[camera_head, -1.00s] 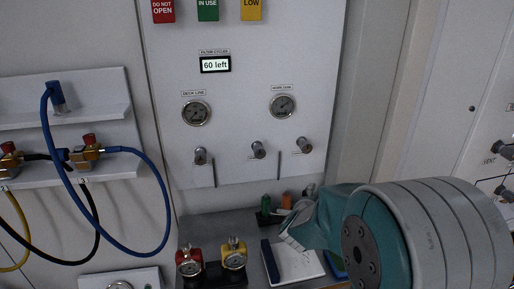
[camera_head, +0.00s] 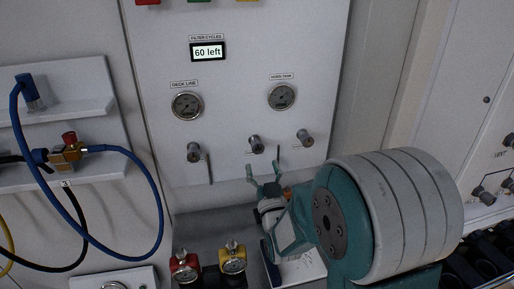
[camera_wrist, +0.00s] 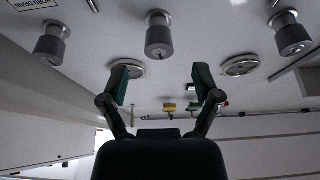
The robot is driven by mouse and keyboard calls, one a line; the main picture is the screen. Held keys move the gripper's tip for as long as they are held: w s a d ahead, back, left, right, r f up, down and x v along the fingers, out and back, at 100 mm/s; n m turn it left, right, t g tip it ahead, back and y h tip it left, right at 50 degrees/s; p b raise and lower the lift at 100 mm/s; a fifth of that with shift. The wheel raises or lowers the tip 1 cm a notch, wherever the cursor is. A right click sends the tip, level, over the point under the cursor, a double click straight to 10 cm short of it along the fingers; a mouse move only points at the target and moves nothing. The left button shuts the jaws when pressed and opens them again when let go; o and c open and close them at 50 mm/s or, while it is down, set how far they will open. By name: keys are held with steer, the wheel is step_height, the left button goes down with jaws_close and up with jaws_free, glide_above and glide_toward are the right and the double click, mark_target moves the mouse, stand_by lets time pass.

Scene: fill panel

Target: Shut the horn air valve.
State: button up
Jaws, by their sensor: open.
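The white panel (camera_head: 232,125) carries a row of three grey knobs: left (camera_head: 194,152), middle (camera_head: 256,144) and right (camera_head: 305,137). The right knob is below the gauge labelled horn tank (camera_head: 282,96). I cannot tell from readable labels which knob is the horn air valve. My gripper (camera_head: 264,172) is open and empty, just below the middle knob. In the wrist view, the fingers (camera_wrist: 161,82) are spread apart, with the middle knob (camera_wrist: 159,36) ahead between them and not touched. An upside-down label (camera_wrist: 36,4) is near the left-hand knob (camera_wrist: 52,42) there.
A blue hose (camera_head: 160,205) loops at left. Thin dark bars (camera_head: 209,168) stand beside knobs.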

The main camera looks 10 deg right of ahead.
mark_target(258, 152)
steer(key=x, duration=0.6)
steer(key=shift+w+r, duration=0.1)
jaws_close()
